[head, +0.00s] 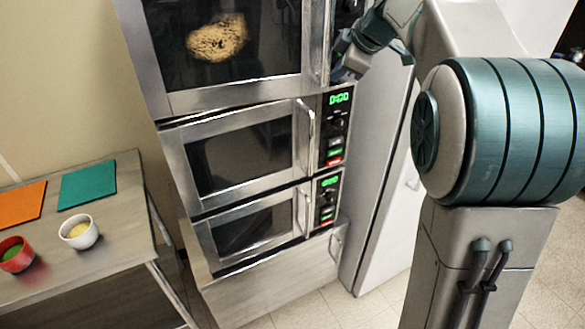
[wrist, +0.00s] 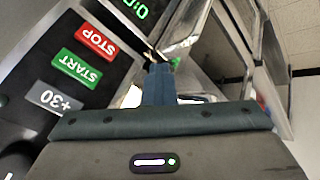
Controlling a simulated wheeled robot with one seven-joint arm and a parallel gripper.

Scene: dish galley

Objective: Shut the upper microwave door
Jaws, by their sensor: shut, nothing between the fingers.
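The upper microwave (head: 235,90) is at the top of a stack in the head view, cut off by the frame's top edge. Its steel-framed door has a dark window with a tan, round, speckled patch. The upright handle (head: 317,45) is on the door's right side. I cannot tell for sure whether the door is fully closed or slightly ajar. My gripper (head: 341,70) is at the right of this handle, in front of the control panel. In the wrist view my gripper (wrist: 158,70) is shut and empty, its tips close to shiny metal (wrist: 188,30); contact is unclear.
The upper microwave's panel, upside down in the wrist view, has a red STOP button (wrist: 95,39). A middle microwave (head: 240,155) and a lower microwave (head: 245,228) stand below, doors seemingly closed. A side table (head: 110,235) with mats and bowls is at left. A pale cabinet (head: 375,170) is at right.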

